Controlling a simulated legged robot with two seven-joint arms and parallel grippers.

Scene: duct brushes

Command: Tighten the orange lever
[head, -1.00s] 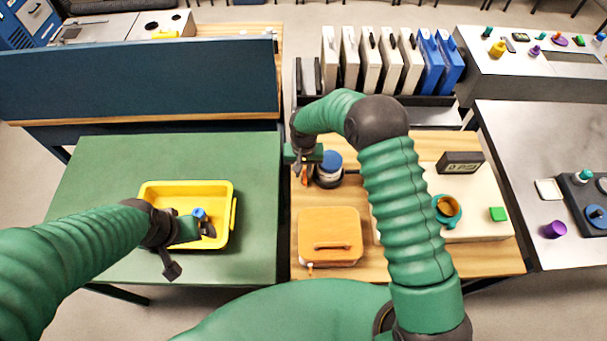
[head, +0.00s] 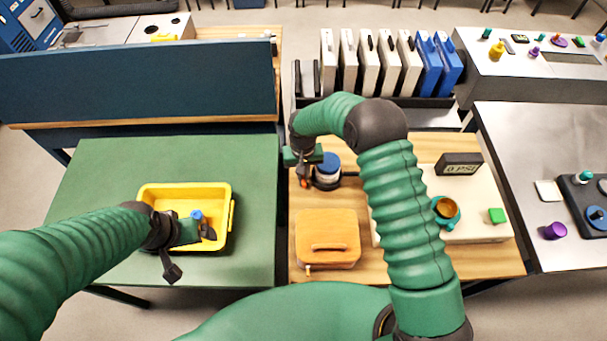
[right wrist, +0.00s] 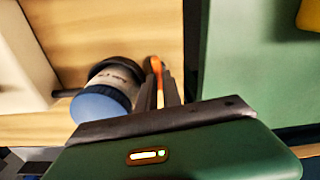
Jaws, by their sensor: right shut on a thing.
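The orange lever (right wrist: 155,66) shows between the fingers of my right gripper (right wrist: 161,88) in the right wrist view. The fingers are shut on it. In the head view, only a small bit of the orange lever (head: 304,183) shows below my right gripper (head: 304,174), at the left side of the wooden table. Right beside it stands a dark jar-like part with a blue top (head: 328,162), also seen in the right wrist view (right wrist: 101,103). My left gripper (head: 203,231) is over the yellow bin (head: 228,192), by a blue-topped thing (head: 197,215); its jaws are unclear.
A wooden box with a handle (head: 328,228) sits in front of the jar. Binders (head: 372,62) stand behind. The green table (head: 100,175) is mostly clear.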

